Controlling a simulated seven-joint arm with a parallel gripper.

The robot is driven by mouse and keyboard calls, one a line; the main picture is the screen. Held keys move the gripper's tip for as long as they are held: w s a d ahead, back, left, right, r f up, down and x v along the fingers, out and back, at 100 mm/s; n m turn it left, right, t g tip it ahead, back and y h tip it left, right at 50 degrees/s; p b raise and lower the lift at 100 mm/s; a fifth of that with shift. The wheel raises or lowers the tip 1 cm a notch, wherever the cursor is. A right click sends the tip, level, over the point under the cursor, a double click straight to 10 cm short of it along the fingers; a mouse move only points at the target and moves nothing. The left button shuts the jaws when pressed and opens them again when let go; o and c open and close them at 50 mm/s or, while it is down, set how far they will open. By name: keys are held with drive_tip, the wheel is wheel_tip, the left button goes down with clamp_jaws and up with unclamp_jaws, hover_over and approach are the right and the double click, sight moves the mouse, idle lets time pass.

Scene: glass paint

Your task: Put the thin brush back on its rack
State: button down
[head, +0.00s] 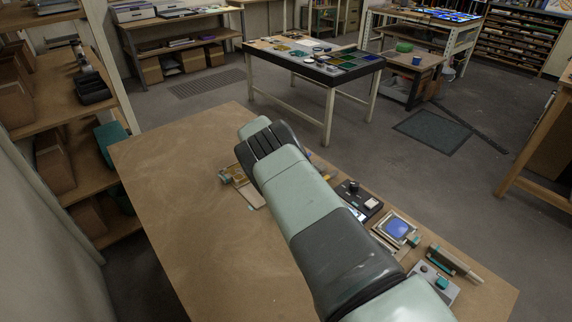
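My arm reaches across the wooden table from the lower right in the head view. My gripper is hidden beneath or behind the arm's far end, so its fingers do not show. I cannot make out the thin brush. A small tan and yellowish fixture (235,176) stands on the table just left of the arm's far end, partly covered by it. It is too small and too hidden to tell whether it is the brush rack.
The wooden table (170,190) is bare on its left side. A table with coloured glass (345,62) stands beyond.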

drive_tip(key=shift+f, duration=0.3)
drive_tip(key=c, duration=0.9)
unclamp_jaws()
drive_tip(key=shift+r, duration=0.1)
